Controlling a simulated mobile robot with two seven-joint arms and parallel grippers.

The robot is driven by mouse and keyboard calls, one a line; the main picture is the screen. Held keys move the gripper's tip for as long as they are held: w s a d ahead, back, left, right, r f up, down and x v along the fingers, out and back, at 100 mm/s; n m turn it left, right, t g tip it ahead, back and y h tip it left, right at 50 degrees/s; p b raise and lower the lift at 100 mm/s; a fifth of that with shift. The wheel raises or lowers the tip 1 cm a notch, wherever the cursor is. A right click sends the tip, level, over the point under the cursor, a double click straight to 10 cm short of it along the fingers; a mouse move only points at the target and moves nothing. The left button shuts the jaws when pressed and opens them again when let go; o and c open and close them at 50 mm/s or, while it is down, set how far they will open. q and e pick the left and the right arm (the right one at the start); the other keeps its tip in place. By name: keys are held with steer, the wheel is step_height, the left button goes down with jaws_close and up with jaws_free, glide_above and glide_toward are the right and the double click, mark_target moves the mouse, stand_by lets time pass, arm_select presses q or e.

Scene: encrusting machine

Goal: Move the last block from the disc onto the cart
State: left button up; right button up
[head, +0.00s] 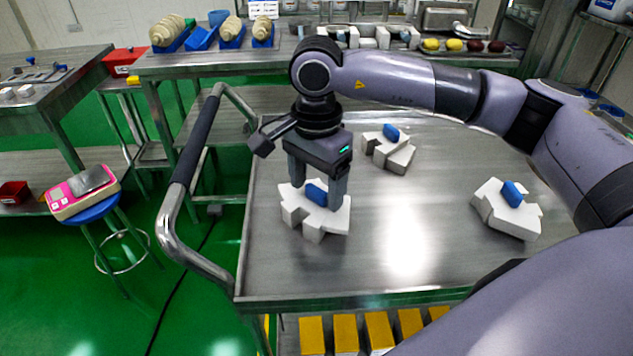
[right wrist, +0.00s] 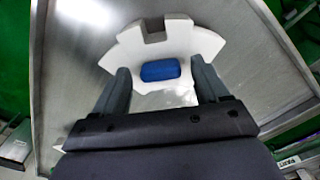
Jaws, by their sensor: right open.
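A white notched block (head: 316,224) with a blue grip (head: 315,193) lies on the steel cart top (head: 400,275), near its left edge. My right gripper (head: 318,190) is over this block, with one finger on each side of the blue grip. In the right wrist view the open fingers stand apart from the blue grip (right wrist: 160,71), with the white block (right wrist: 165,45) beneath. Another such block (head: 396,157) lies farther back, and a third (head: 492,214) lies at the right. No disc can be made out. My left gripper is not in view.
The cart's curved handle (head: 188,168) rises at its left side. A back table (head: 270,62) carries blue holders, white pieces and coloured items. A pink scale (head: 82,194) sits on a blue stool. The cart's middle and front are clear.

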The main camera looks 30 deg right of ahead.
mark_target(317, 189)
step_height(317, 189, up, 12)
stand_by(0.4)
steer(key=shift+f, duration=0.15)
